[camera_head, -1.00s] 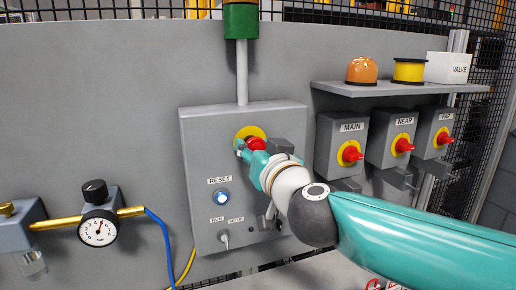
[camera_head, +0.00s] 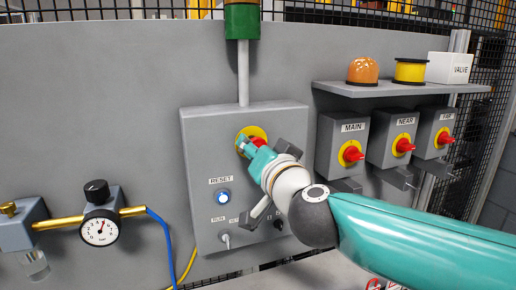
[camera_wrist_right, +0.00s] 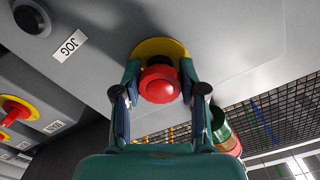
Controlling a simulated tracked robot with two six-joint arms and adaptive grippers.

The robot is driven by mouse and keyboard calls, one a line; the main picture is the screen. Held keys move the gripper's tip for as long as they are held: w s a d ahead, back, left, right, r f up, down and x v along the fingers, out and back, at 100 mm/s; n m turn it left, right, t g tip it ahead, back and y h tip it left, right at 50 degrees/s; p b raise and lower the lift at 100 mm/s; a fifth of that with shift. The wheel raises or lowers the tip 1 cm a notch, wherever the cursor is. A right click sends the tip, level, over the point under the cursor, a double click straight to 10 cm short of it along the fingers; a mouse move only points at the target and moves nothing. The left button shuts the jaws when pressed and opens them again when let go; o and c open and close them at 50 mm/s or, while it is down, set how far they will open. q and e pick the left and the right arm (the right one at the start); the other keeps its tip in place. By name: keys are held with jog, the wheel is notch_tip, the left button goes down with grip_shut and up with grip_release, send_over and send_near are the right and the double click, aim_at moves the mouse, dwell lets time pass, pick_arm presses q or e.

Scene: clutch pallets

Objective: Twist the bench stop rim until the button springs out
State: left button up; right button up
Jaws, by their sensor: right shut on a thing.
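The bench stop is a red mushroom button on a yellow round plate (camera_head: 257,132), on the upper front of the grey control box (camera_head: 198,150). My right gripper (camera_head: 246,146) reaches it from the right and covers much of the red button. In the right wrist view the red button (camera_wrist_right: 159,84) sits between the two fingers of my right gripper (camera_wrist_right: 160,88), with the yellow plate (camera_wrist_right: 150,47) behind it. The fingers are shut on the red rim. I cannot tell whether the button is in or out. My left gripper is not in view.
Below the stop are a lit blue RESET button (camera_head: 223,196) and a RUN/SETUP switch (camera_head: 225,239). To the right, red MAIN (camera_head: 351,154), NEAR (camera_head: 403,146) and FAR (camera_head: 443,138) handles sit under a shelf (camera_head: 400,89). A pressure gauge (camera_head: 100,231) is at left.

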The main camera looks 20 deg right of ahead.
jog(key=shift+m, duration=1.5)
jog(key=o, duration=1.2)
jog(key=shift+d, duration=0.1)
jog(key=shift+c, duration=0.2)
jog(key=shift+s, duration=0.1)
jog(key=shift+s, duration=0.25)
jog(key=s, duration=1.1)
jog(key=shift+d, duration=0.15)
jog(key=shift+s, duration=0.1)
